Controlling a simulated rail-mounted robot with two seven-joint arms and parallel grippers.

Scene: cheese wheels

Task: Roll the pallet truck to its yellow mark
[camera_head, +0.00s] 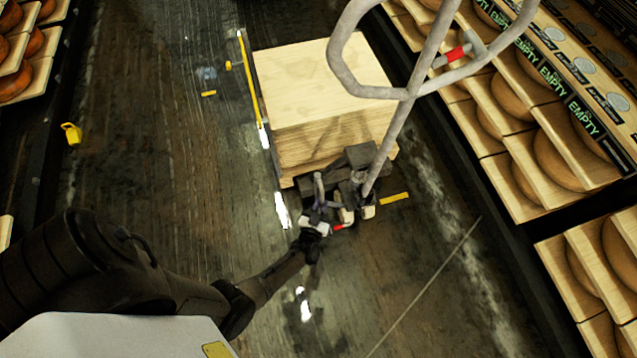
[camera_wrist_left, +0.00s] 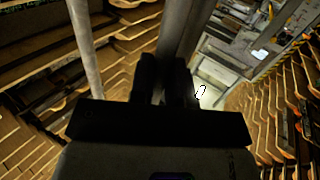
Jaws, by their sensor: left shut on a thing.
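The pallet truck stands on the dark floor under a pale wooden load (camera_head: 325,95). Its grey handle (camera_head: 402,110) rises toward me and ends in a loop at the top. My left arm reaches in from the left, and my left gripper (camera_head: 322,229) is at the truck's near end. In the left wrist view its fingers (camera_wrist_left: 165,80) are shut on a grey bar (camera_wrist_left: 178,30). Which part of the truck this bar is, I cannot tell. A long yellow strip (camera_head: 249,78) runs along the load's left side. Short yellow marks lie left (camera_head: 208,93) and right (camera_head: 394,198) of the truck. My right gripper is out of view.
A rack of cheese wheels on boards (camera_head: 545,150) stands close on the right, with "EMPTY" labels. Another rack (camera_head: 22,55) is at the far left. A small yellow object (camera_head: 71,133) is beside it. The floor left of the truck is mostly clear.

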